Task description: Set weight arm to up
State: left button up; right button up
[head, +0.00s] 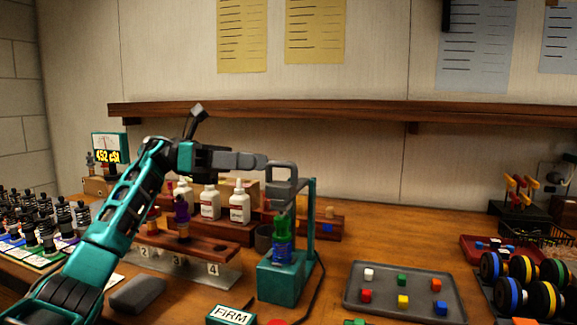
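My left gripper (262,161) comes in level from the left. Its fingertips are at or against the block's left side. The finger gap is hidden in this side view. My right gripper is out of view.
A wooden rack (205,245) and white bottles (240,203) stand just left of the tester. A FIRM sign (231,315) is in front. A grey tray (380,312) with coloured cubes and several wheels (541,298) lie to the right. A shelf (330,112) runs above.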

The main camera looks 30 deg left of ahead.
aim_at(270, 163)
pick_arm(q)
jog(key=x, duration=0.7)
jog(key=shift+w+d, duration=0.1)
jog(key=shift+d, duration=0.05)
jog(key=shift+c, duration=0.5)
grip_shut()
